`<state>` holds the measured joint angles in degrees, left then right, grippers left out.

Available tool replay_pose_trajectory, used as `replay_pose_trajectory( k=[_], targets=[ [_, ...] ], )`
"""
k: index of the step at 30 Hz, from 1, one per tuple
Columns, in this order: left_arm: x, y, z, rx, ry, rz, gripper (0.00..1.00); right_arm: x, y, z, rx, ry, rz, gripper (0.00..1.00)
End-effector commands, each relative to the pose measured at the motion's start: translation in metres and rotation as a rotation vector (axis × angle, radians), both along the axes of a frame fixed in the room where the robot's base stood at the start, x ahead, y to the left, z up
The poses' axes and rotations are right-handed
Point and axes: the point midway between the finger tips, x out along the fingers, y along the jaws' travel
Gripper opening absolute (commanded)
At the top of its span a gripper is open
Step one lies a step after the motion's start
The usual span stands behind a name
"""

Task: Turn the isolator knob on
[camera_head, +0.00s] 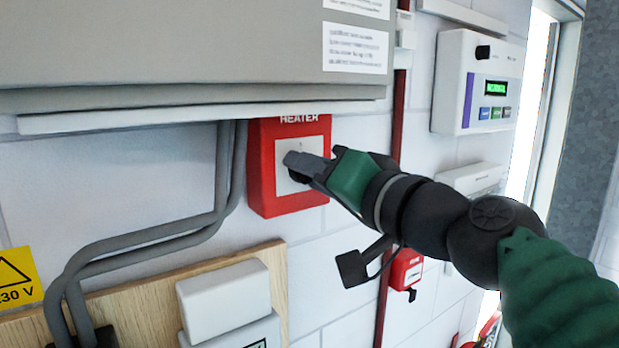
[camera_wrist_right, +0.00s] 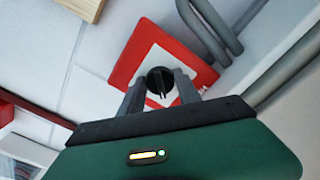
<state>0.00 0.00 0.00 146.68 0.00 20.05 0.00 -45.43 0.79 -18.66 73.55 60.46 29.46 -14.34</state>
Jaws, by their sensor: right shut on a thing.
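The isolator is a red box (camera_head: 262,190) marked HEATER, with a white face, on the white wall in the head view. My right gripper (camera_head: 296,168) reaches in from the right, its fingers at the middle of that face. The right wrist view shows the black round knob (camera_wrist_right: 160,82) with a raised grip bar on the isolator's white plate. My right gripper's two grey fingers (camera_wrist_right: 158,97) stand on either side of the knob and are shut on it. In the head view the fingers mostly hide the knob. My left gripper is not in view.
A large grey cabinet (camera_head: 160,45) overhangs just above the isolator. Grey conduits (camera_head: 222,170) run down at its left. A wooden board (camera_head: 272,262) with a white box (camera_head: 225,298) is below. A control panel (camera_head: 478,85) and a small red box (camera_head: 405,268) are to the right.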

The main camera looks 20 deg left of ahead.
Motion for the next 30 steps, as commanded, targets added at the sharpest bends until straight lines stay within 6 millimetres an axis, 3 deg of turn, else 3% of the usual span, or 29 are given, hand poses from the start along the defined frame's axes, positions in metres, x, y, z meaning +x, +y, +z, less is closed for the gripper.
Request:
replay_pose_trajectory(
  k=[18, 30],
  targets=[
    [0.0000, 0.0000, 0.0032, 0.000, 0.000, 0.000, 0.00, 0.0024, -0.0031, 0.0012, 0.348, 0.441, -0.009, 0.00],
    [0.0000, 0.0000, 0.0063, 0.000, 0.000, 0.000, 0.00, 0.0028, -0.0030, -0.0006, 0.478, 0.611, -0.009, 0.00]
  ],
)
